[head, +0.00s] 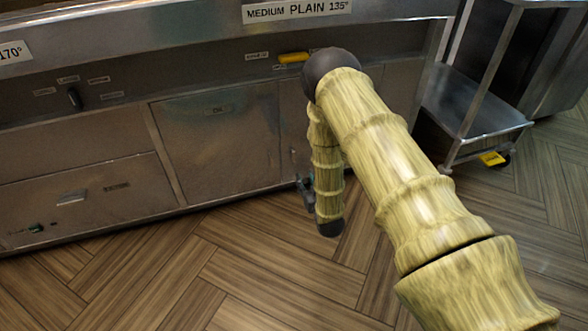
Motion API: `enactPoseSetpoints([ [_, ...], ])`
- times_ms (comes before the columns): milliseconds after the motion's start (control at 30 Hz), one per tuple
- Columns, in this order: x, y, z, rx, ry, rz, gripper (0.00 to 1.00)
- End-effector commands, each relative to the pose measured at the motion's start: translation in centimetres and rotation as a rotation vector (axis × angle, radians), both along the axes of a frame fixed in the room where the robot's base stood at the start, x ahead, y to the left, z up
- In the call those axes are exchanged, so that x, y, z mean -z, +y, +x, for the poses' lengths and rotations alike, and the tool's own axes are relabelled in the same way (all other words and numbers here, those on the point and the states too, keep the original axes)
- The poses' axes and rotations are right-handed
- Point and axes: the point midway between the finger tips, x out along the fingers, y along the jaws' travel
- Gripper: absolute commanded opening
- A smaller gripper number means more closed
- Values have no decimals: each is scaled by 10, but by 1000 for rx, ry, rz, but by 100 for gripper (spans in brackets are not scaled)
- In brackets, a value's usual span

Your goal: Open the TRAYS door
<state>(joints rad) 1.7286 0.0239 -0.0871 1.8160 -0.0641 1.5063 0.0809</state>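No label that I can read as TRAYS shows in the head view. A steel door panel (292,112) on the right of the range front is largely hidden behind my arm, and any label or handle on it is covered. To its left is a closed steel door (217,140) with a small label that looks like OIL. My gripper (305,188) shows only as a small dark part beside my forearm, low in front of the range. Its fingers cannot be made out, nor whether it touches the panel.
A closed drawer (80,200) sits at lower left of the range. A yellow handle (293,57) and a dark knob (74,98) stick out above the doors. A wheeled steel cart (470,105) stands at right. The wooden floor (200,270) in front is clear.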

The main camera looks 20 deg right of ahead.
Motion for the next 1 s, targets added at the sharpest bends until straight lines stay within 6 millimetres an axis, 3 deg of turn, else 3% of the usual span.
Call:
enactPoseSetpoints([
  [33,11,0,9,-4,-36,-1,34],
  [567,7,0,53,-21,-159,1,34],
  [1000,7,2,121,-20,-160,-1,34],
])
